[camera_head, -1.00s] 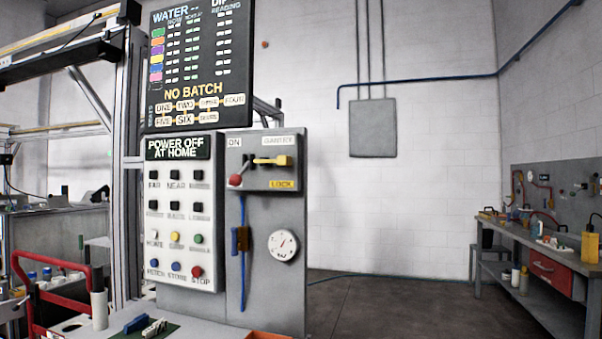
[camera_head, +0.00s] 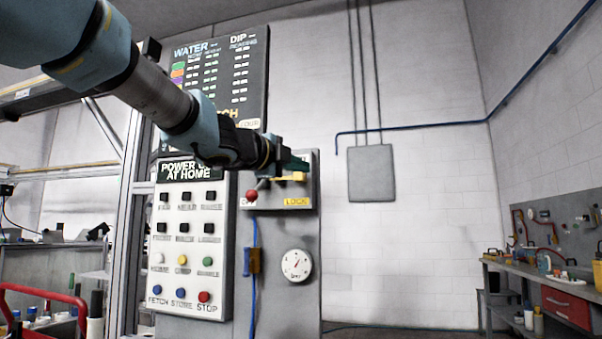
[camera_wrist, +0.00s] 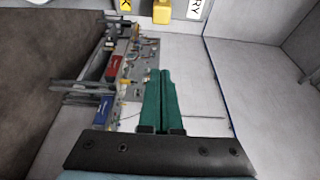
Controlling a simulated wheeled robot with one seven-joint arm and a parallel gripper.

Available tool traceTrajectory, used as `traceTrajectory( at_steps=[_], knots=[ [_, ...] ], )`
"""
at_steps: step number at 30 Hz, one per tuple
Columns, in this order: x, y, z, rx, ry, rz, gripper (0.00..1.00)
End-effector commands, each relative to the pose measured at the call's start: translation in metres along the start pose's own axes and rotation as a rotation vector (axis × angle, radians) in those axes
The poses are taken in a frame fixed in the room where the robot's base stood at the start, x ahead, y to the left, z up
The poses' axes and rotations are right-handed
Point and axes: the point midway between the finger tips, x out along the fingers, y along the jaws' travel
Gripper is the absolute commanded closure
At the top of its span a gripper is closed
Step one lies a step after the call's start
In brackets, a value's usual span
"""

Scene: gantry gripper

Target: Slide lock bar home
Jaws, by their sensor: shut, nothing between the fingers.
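The yellow lock bar (camera_head: 293,178) sits on the grey switch box (camera_head: 308,172), above the yellow LOCK label (camera_head: 297,202). My gripper (camera_head: 302,163) is in front of the box, its dark green fingers just above the bar's right end in the picture. The fingers are shut and empty. In the wrist view the closed fingertips (camera_wrist: 162,72) point toward the yellow end (camera_wrist: 162,27) of the bar, with a visible gap between. My gripper hides the bar's left part and much of the box's upper half. The red lever knob (camera_head: 251,195) shows below my gripper.
The white button panel (camera_head: 190,245) stands left of the switch box, under a dark status board (camera_head: 225,75). A round gauge (camera_head: 296,265) is below the box. Open room lies to the right, up to a workbench (camera_head: 545,275).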

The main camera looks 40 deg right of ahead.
Motion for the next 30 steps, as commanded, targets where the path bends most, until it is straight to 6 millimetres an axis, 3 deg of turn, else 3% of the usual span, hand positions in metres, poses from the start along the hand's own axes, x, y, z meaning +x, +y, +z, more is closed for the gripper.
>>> traceTrajectory(
  at_steps=[12, 15, 21, 30],
  knots=[
    [0.085, 0.000, 0.000, -0.002, 0.000, 0.003, 1.00],
    [0.077, -0.001, 0.018, -0.003, -0.007, 0.001, 1.00],
    [0.071, 0.001, 0.036, -0.004, -0.005, 0.001, 1.00],
    [0.069, 0.001, 0.039, -0.004, -0.003, 0.001, 1.00]
  ],
)
